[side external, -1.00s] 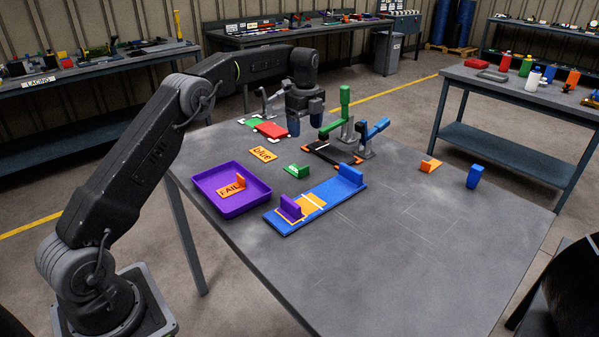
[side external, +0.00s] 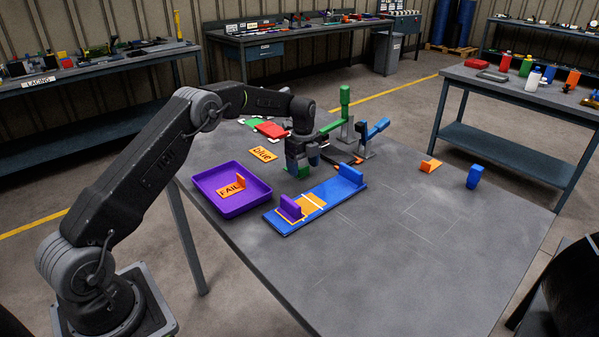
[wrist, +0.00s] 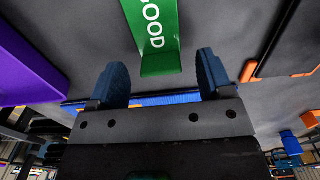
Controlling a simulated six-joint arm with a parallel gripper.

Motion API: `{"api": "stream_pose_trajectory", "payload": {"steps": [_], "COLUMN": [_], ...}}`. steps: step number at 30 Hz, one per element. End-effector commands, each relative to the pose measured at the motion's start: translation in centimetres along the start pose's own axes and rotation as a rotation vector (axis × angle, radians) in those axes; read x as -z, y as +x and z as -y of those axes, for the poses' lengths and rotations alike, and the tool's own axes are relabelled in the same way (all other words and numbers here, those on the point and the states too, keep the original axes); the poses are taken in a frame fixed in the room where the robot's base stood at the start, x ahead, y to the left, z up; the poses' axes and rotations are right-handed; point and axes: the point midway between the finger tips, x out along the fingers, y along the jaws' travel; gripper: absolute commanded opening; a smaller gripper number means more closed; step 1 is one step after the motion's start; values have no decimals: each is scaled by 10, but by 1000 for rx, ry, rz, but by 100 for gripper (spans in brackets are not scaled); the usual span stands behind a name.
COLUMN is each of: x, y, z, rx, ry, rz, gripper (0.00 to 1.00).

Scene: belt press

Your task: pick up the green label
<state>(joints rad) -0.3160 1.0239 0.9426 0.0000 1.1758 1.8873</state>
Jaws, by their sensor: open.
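The green label (side external: 302,173) lies on the table, mostly hidden behind my gripper (side external: 303,162) in the side view. In the wrist view the green label (wrist: 152,25) shows white letters reading "GOOD" and an upright green tab at its near end. My gripper (wrist: 163,72) is open and empty, its two blue fingers pointing down at the label. In the wrist view the tab lies between the lines of the two fingers. I cannot tell the exact height of the fingertips above the table.
A purple tray (side external: 231,209) holding an orange FAIL label (side external: 231,188) stands to the left. A blue fixture plate (side external: 335,197) with a purple block lies in front. Green and blue toggle clamps (side external: 346,128) stand behind right. The table's front right is clear.

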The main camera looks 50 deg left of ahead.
Motion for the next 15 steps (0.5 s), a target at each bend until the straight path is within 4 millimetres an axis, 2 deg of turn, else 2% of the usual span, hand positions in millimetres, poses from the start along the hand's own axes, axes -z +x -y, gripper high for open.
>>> {"api": "stream_pose_trajectory", "payload": {"steps": [3, 11, 15], "x": [0, 0, 0], "y": [13, 15, 15], "z": [0, 0, 0], "rx": [0, 1, 1], "ry": [0, 0, 0], "rz": [-1, 0, 0], "gripper": [73, 73, 62]}}
